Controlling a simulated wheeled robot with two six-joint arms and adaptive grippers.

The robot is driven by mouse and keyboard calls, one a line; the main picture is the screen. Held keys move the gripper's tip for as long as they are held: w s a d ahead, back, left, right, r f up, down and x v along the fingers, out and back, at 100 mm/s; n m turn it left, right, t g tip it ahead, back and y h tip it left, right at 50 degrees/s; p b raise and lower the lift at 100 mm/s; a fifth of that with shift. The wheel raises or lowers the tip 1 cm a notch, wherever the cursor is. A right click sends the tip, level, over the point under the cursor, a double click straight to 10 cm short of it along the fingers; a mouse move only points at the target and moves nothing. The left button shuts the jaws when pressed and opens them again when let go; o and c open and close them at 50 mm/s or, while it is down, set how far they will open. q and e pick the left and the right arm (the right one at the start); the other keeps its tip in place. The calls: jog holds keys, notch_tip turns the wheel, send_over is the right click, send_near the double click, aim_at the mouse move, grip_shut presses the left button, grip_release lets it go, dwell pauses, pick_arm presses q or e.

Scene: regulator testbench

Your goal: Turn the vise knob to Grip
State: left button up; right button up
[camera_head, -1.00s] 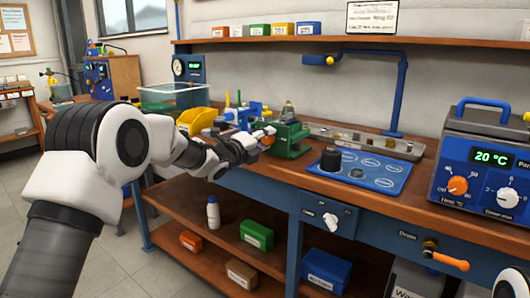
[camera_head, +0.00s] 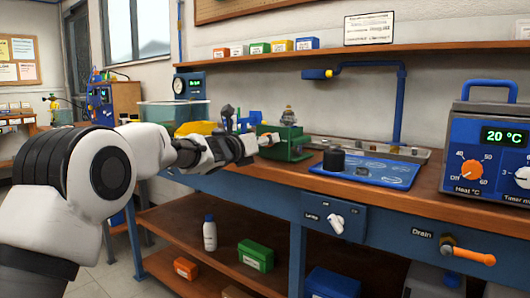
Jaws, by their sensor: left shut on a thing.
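The green vise (camera_head: 292,152) stands on the wooden bench near the middle, with a grey metal part (camera_head: 288,116) above it. My left gripper (camera_head: 267,139) reaches in from the left to the vise's near left side. Its fingers are shut on the vise knob, which they mostly hide. The knob's setting and any Grip marking cannot be read from here. My right gripper is not in view.
A yellow bin (camera_head: 196,128) and a clear tub (camera_head: 170,115) sit behind my left arm. A blue heater box (camera_head: 490,150) stands at the right. A shelf (camera_head: 200,245) below holds boxes and a bottle.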

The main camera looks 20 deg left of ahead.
pick_arm(q)
jog(key=shift+d+f+m+b, duration=0.1)
jog(key=shift+f+m+b, duration=0.2)
jog(key=shift+m+b, duration=0.3)
jog(key=o, duration=1.1)
jog(key=shift+r, duration=0.1)
jog(key=shift+o, duration=0.2)
jog(key=shift+r, duration=0.1)
jog(key=shift+s, duration=0.2)
jog(key=v, duration=1.1)
jog(key=shift+s+a, duration=0.2)
jog(key=shift+s, duration=0.1)
